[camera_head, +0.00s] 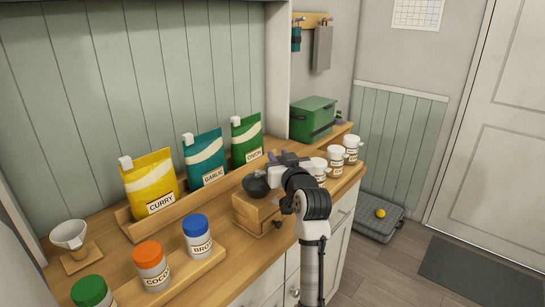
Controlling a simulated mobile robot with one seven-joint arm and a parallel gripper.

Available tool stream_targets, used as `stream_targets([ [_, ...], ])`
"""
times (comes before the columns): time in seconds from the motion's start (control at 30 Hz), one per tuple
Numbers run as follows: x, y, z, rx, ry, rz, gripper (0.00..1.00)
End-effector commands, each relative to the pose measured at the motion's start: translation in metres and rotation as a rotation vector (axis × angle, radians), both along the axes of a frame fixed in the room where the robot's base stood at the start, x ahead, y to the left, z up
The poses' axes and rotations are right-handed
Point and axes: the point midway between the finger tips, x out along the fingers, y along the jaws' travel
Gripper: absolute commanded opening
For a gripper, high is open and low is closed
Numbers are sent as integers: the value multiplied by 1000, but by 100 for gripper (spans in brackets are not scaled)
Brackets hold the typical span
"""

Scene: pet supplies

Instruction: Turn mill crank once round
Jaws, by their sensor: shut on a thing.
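The mill has a wooden box body (255,213) with a black rounded top (256,187). It stands upright on the wooden counter, near the middle of the view. A small dark knob shows low on the box's right side. My gripper (274,167) is at the mill's top, just right of and above the black part. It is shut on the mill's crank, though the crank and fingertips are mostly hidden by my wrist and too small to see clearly.
Curry (151,185), garlic (205,158) and onion (246,138) pouches stand in a wooden rack behind. Lidded jars (151,266) stand at front left. A green box (313,118) is at the back.

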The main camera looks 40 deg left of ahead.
Motion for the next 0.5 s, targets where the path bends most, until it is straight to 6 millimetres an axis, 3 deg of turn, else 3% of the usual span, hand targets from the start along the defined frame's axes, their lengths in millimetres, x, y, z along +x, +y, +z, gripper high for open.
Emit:
stream_targets([
  [0.5,-25,-15,0,3,-1,-463,0],
])
